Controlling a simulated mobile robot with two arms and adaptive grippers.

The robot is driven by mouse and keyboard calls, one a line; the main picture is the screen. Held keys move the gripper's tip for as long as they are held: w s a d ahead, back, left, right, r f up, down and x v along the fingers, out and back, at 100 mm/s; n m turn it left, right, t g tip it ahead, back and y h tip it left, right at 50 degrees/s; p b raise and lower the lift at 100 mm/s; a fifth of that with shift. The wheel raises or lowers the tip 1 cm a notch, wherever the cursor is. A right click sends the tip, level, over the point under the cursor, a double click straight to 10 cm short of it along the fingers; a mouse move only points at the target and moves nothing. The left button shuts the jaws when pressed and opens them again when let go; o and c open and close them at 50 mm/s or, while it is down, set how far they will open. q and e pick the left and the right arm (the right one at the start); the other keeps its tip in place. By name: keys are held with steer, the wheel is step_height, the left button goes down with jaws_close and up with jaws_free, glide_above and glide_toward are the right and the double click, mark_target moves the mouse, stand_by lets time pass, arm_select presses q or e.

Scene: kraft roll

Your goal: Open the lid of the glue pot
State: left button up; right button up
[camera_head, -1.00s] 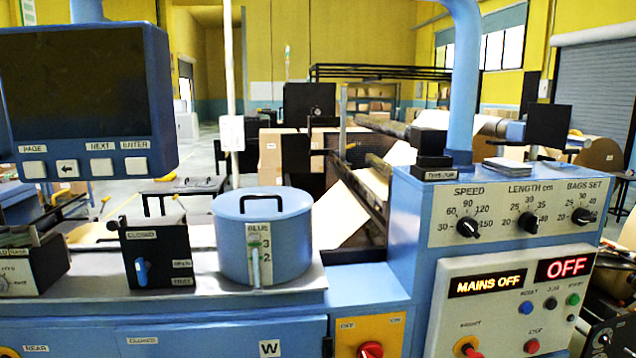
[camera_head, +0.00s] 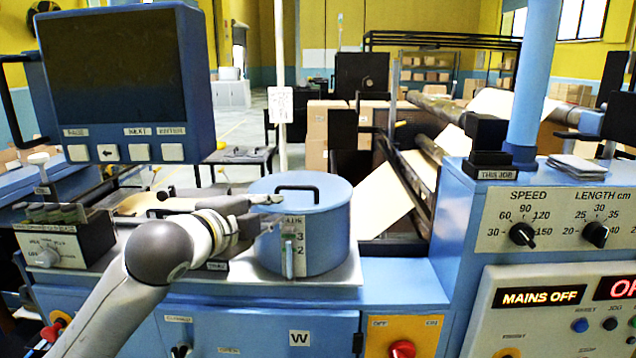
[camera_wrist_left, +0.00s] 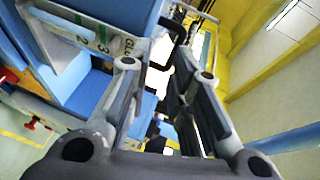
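The blue glue pot (camera_head: 325,245) stands on the machine's ledge, with its flat round lid (camera_head: 328,192) on top and a black bar handle (camera_head: 297,188) arched over the lid. My left gripper (camera_head: 268,211) is at the pot's left front side, near the lid's rim and below the handle, partly covering the label. In the left wrist view its two fingers (camera_wrist_left: 165,68) are spread with a gap between them and nothing held. The pot (camera_wrist_left: 85,35) shows there at upper left, tilted. Whether a finger touches the pot I cannot tell. My right gripper is out of view.
A monitor (camera_head: 115,85) hangs above and left of the pot. A black dial box (camera_head: 62,245) stands left on the ledge. The blue control cabinet (camera_head: 455,215) rises to the right. A white pole (camera_head: 281,120) stands behind the pot.

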mark_target(295, 189)
arm_select(q)
steer(key=shift+m, duration=0.5)
steer(key=w+d+p, duration=0.1)
steer(key=w, duration=0.1)
steer(key=w+d+p, duration=0.1)
steer(key=w, duration=0.2)
steer(key=w+d+r+p, duration=0.1)
steer(key=w+d+p, duration=0.1)
steer(key=shift+w+d, duration=0.1)
steer(key=shift+w, duration=0.1)
steer(key=shift+p+x, duration=0.45)
steer(key=shift+x, duration=0.55)
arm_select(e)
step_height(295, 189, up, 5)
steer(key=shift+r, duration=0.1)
arm_select(q)
steer(key=shift+f, duration=0.1)
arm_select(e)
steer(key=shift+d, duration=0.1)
arm_select(q)
steer(key=c, duration=0.4)
jaws_close()
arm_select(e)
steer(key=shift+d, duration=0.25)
